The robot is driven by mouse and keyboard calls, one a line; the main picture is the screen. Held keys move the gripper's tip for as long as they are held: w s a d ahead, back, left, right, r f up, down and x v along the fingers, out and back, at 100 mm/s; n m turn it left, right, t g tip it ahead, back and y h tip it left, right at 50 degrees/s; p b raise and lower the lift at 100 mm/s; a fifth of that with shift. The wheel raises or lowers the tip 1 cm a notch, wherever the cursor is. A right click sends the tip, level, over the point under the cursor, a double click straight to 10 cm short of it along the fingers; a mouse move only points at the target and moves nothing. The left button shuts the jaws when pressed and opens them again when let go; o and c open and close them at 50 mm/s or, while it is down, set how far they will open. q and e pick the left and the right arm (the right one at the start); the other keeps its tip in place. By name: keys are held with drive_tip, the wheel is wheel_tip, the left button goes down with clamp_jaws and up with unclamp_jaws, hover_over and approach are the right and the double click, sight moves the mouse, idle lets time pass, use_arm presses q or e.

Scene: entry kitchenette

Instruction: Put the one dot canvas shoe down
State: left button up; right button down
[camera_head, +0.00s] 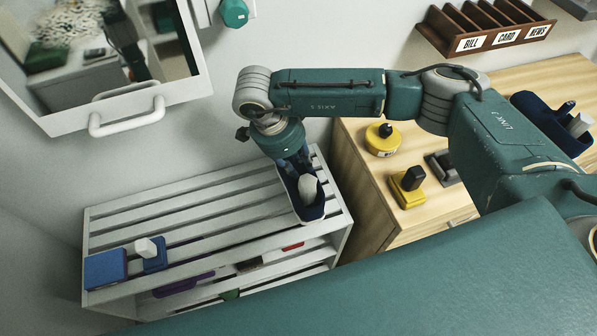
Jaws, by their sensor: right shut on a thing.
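My right gripper (294,163) reaches down over the right end of the white slatted rack (215,212). It is shut on a dark blue canvas shoe (314,211) with a pale patch in its middle. The shoe hangs lengthwise below the fingers, at the rack's top right corner. I cannot tell whether it touches the slats. Its dot marking is too small to make out, and the fingertips are partly hidden. My left gripper is not in view.
Blue items (105,270) sit at the rack's left end; its middle top is clear. Coloured items lie on the lower shelf. A wooden cabinet (360,150) stands right, bearing a yellow round item (383,140) and a yellow block (407,188). A mirror (180,90) hangs left.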

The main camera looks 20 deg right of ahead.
sight(299, 173)
wheel_tip(299, 173, down, 4)
drive_tip(key=shift+r+b, duration=0.25)
drive_tip(key=shift+b, duration=0.4)
drive_tip(key=shift+w+f, duration=0.15)
drive_tip(key=shift+f, duration=0.2)
drive_tip(key=c, duration=1.5)
unclamp_jaws()
